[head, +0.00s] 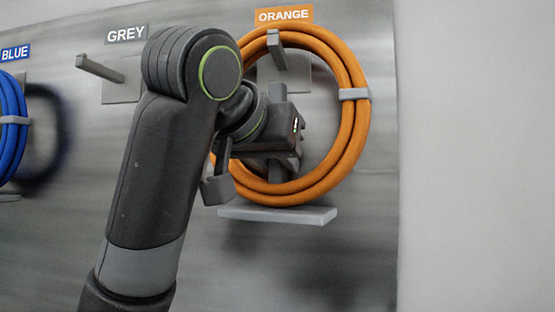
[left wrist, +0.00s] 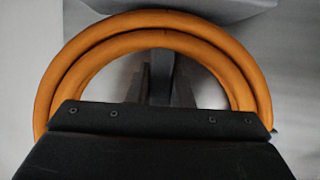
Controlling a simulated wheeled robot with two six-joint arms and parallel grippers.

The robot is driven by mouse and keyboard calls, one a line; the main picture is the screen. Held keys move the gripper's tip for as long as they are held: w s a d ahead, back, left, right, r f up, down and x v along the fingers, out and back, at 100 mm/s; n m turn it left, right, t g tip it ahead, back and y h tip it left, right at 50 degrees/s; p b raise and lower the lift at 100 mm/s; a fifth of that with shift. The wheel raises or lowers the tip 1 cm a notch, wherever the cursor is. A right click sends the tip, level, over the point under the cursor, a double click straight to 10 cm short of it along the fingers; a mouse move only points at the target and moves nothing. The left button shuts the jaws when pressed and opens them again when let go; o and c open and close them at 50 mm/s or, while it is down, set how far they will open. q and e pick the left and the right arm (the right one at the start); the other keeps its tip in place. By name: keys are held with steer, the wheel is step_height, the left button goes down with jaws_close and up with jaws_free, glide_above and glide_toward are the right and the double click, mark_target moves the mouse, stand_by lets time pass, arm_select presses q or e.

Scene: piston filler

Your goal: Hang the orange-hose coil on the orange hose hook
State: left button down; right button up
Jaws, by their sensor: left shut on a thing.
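The orange-hose coil (head: 357,118) is a ring of several orange loops with grey ties, hanging upright in front of the panel. The left wrist view shows the fingers (left wrist: 160,82) reaching the coil (left wrist: 155,32). The orange hose hook (head: 276,50) is a grey peg on a plate under the ORANGE label (head: 284,15). Its tip overlaps the top of the coil, in front of it. I cannot tell whether the coil's weight rests on the peg. My right gripper is not in view.
A grey ledge (head: 280,215) is just below the coil. The empty grey hook (head: 100,68) is to the left under the GREY label (head: 127,34). A blue coil (head: 12,125) hangs at the far left. The wall right of the panel is bare.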

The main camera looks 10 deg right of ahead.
arm_select(q)
steer(key=shift+r, duration=0.1)
stand_by(0.3)
steer(key=c, duration=1.2)
jaws_free()
steer(key=shift+s, duration=0.1)
steer(key=b+v, duration=1.4)
steer(key=v, duration=0.3)
steer(key=shift+s+a, duration=0.15)
steer(key=shift+s, duration=0.05)
